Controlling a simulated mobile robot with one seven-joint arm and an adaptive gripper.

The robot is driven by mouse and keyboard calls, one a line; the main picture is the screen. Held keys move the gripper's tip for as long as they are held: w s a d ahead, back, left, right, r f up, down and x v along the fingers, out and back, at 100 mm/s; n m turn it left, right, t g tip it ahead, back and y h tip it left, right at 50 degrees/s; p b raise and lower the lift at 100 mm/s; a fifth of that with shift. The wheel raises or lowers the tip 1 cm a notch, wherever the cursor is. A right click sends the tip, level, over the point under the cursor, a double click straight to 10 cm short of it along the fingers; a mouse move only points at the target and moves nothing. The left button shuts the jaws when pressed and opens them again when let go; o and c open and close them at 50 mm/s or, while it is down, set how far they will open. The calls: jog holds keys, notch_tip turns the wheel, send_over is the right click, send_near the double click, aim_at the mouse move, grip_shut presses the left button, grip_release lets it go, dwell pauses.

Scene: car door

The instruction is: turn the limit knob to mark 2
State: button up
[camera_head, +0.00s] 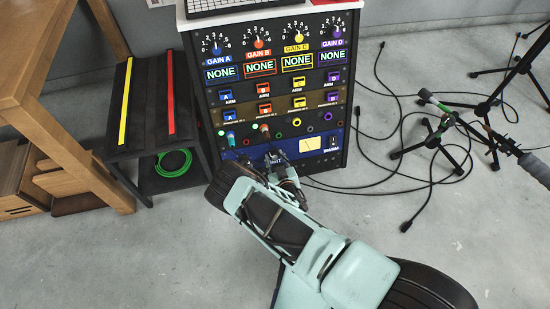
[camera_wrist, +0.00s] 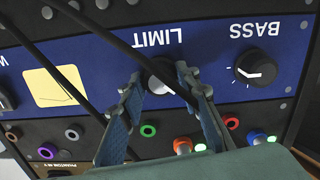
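The limit knob (camera_wrist: 162,76) is a dark round knob on the blue panel, below the upside-down word LIMIT in the wrist view. My gripper (camera_wrist: 158,72) is open, with one finger on each side of the knob. The right finger overlaps the knob's edge; a narrow gap shows at the left finger. I cannot tell whether either finger touches it. The knob's pointer and scale marks are not readable. In the head view my gripper (camera_head: 276,158) is at the blue panel (camera_head: 240,156) and hides the knob.
The bass knob (camera_wrist: 255,68) sits right of the limit knob in the wrist view, and a cream meter (camera_wrist: 54,86) sits left. Dark cables cross in front of the panel. A black shelf (camera_head: 140,110) stands left of the rack.

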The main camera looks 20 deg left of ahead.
jog(key=c, duration=0.6)
jog(key=m, duration=0.1)
jog(key=m+p, duration=0.1)
jog(key=shift+w+d+r+m, duration=0.1)
jog(key=shift+w+r+m, duration=0.05)
jog(key=shift+m, duration=2.35)
jog(key=shift+m+y, duration=0.4)
jog(key=shift+m, duration=1.1)
